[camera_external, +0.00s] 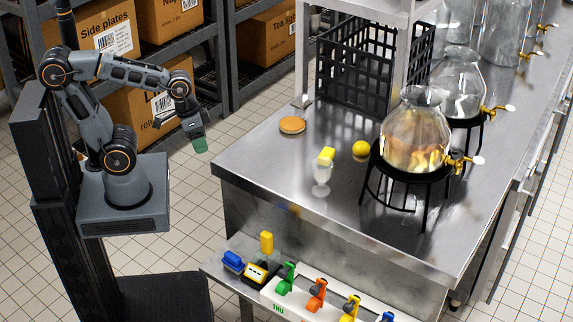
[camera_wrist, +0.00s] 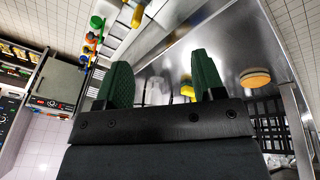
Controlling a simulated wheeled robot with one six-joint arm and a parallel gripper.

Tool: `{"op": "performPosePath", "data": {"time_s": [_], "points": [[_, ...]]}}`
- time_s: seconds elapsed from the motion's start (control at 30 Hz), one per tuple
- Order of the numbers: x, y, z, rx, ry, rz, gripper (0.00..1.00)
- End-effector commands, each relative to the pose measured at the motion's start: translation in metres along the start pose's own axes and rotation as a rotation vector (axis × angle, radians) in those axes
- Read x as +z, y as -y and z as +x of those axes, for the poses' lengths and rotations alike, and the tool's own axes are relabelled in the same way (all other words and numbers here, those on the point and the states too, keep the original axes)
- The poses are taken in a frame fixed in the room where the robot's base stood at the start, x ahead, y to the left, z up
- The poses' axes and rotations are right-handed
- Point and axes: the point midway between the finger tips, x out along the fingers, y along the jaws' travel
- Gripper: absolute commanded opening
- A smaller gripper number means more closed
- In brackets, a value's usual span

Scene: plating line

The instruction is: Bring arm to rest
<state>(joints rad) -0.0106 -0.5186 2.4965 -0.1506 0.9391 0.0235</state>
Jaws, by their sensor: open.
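My gripper (camera_external: 200,142) hangs at the end of my bent arm, left of the steel counter (camera_external: 258,168), over the floor and apart from everything. In the wrist view my gripper (camera_wrist: 162,82) shows two green fingertips spread wide with nothing held between them. The arm is folded above its grey base, with the forearm reaching right and the wrist pointing down.
Shelves with boxes (camera_external: 98,30) stand behind. A lower ledge holds coloured items (camera_external: 287,279).

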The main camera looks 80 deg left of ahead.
Motion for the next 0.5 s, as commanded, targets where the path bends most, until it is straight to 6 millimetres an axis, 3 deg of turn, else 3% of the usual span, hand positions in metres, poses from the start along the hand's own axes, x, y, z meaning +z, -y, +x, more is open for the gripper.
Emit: {"op": "performPosePath", "data": {"time_s": [0.2, 0.5], "points": [[-0.010, 0.013, -0.027, -0.100, -0.138, 0.074, 0.63], [-0.011, 0.014, -0.029, -0.110, -0.148, 0.080, 0.63]]}}
